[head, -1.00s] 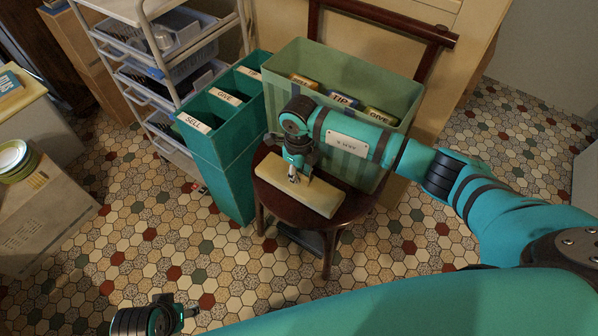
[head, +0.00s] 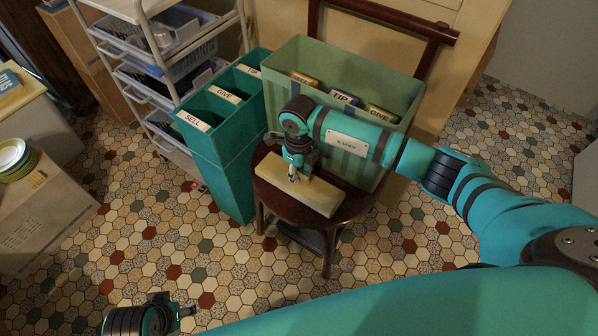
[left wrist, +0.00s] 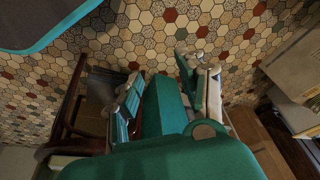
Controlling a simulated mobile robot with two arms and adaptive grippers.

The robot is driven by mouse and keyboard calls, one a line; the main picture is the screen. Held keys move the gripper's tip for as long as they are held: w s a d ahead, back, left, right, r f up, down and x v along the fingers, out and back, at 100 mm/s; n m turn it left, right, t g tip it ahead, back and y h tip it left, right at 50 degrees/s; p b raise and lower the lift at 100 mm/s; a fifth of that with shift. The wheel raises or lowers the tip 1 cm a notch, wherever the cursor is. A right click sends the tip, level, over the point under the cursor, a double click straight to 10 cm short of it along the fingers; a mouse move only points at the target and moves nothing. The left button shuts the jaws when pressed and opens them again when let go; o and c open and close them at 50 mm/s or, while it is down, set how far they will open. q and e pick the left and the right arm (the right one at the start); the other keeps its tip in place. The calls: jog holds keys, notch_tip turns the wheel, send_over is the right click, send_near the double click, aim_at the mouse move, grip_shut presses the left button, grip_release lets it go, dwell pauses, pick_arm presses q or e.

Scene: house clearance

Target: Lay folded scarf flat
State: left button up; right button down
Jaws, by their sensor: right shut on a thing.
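The folded scarf (head: 318,196), a cream oblong block, lies flat on the dark round seat (head: 268,211) of a wooden chair. My right gripper (head: 293,177) comes down from above and is shut on the scarf near its left part. The scarf still rests on the seat. My left gripper (head: 190,311) is low at the bottom left of the head view, away from the scarf. In the left wrist view my left gripper (left wrist: 165,75) has its fingers apart, with nothing held between them.
A tall teal sorter (head: 229,160) labelled SELL, GIVE and TIP stands left of the chair. A green bin (head: 395,85) with labelled items stands behind the scarf. A white trolley (head: 126,53) and a box with plates (head: 38,220) are at the left. Tiled floor in front is clear.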

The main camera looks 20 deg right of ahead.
jog(key=shift+f, duration=0.2)
jog(key=shift+f+b, duration=0.2)
jog(key=shift+b, duration=0.1)
jog(key=c, duration=1.6)
grip_release()
jog(key=o, duration=0.4)
pick_arm(q)
jog(key=v, duration=0.2)
jog(key=shift+w+r, duration=0.1)
jog(key=shift+r, duration=0.2)
jog(key=shift+a+f, duration=0.1)
pick_arm(e)
jog(key=shift+c, duration=0.6)
jog(key=shift+r, duration=0.15)
